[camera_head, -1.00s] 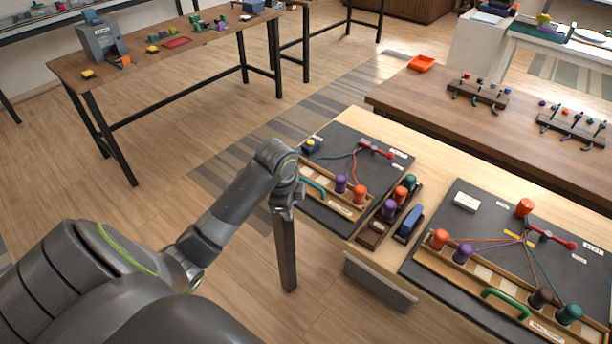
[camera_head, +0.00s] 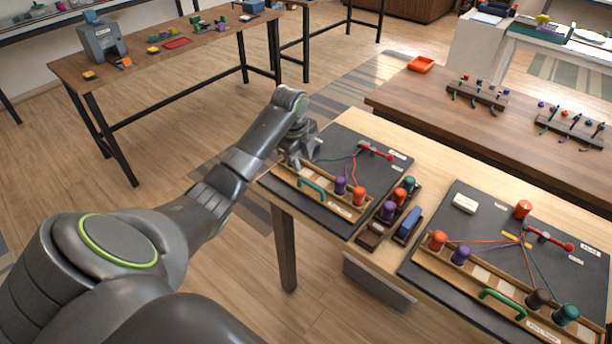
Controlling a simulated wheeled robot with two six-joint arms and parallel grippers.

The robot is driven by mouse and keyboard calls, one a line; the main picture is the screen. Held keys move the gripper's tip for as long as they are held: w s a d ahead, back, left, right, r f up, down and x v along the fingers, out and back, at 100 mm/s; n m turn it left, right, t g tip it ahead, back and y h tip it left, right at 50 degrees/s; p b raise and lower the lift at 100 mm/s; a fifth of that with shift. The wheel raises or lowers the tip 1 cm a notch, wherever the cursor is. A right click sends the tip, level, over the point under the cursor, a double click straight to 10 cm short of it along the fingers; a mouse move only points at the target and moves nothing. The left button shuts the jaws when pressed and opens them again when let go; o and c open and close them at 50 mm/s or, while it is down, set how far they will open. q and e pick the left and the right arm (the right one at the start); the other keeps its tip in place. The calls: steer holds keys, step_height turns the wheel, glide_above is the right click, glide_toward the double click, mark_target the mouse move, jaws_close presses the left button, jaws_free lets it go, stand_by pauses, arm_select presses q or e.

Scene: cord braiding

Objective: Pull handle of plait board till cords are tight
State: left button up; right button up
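The left plait board (camera_head: 330,213) is dark, with a wooden rail and a teal handle (camera_head: 312,188). Purple (camera_head: 340,186) and orange (camera_head: 359,196) bobbins stand at its rail. A red cord and a teal cord run from near a red lever (camera_head: 375,151); the teal one leads toward my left gripper. My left gripper (camera_head: 291,160) is over the board's far left corner, pointing down, beyond the teal handle. Its fingers are too small to tell open from shut. The right plait board (camera_head: 470,215) has a green handle (camera_head: 503,302) and several bobbins with cords. My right gripper is not in view.
A brown table (camera_head: 450,125) with pegged racks stands behind. Another table (camera_head: 170,60) stands at the far left. Open floor lies left of the workbench.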

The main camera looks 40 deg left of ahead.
mark_target(307, 182)
arm_select(q)
steer(key=f, duration=0.3)
steer(key=w+f, duration=0.1)
steer(key=f, duration=0.5)
steer(key=shift+w, duration=0.35)
jaws_close()
